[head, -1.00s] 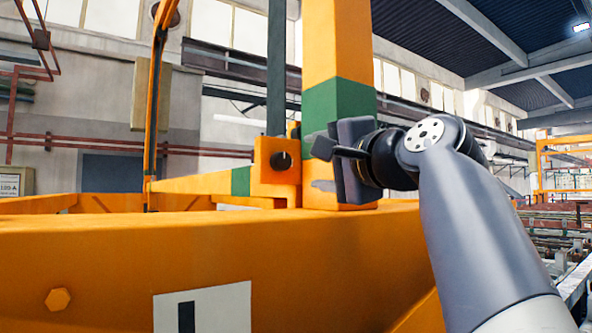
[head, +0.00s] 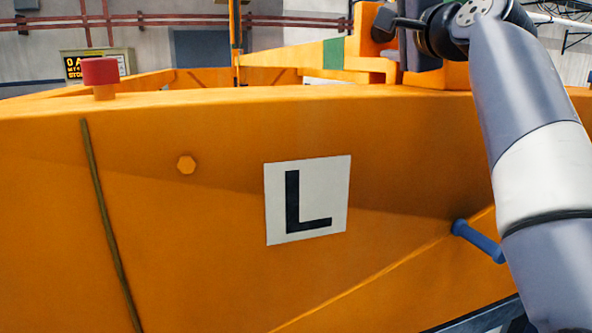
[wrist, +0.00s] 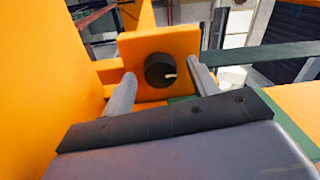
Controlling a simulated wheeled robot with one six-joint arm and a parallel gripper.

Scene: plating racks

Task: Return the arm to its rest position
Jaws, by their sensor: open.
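My gripper (head: 405,22) is at the top right of the head view, beside the orange post, partly cut off by the top edge. In the wrist view my gripper (wrist: 164,82) is open, with its two grey fingers apart and nothing held between them. A black round knob (wrist: 158,70) with a white mark sits on an orange block (wrist: 130,48) beyond the fingertips, framed between them. A gap seems to lie between fingers and knob, but its depth is hard to judge. In the head view the knob is not clearly distinguishable from the dark finger.
A large orange beam (head: 220,125) fills the head view, with a white "L" plate (head: 308,198) on its face. A red button (head: 100,75) stands on its top at left. A blue handle (head: 478,240) sticks out under my arm. An orange post stands close beside the gripper.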

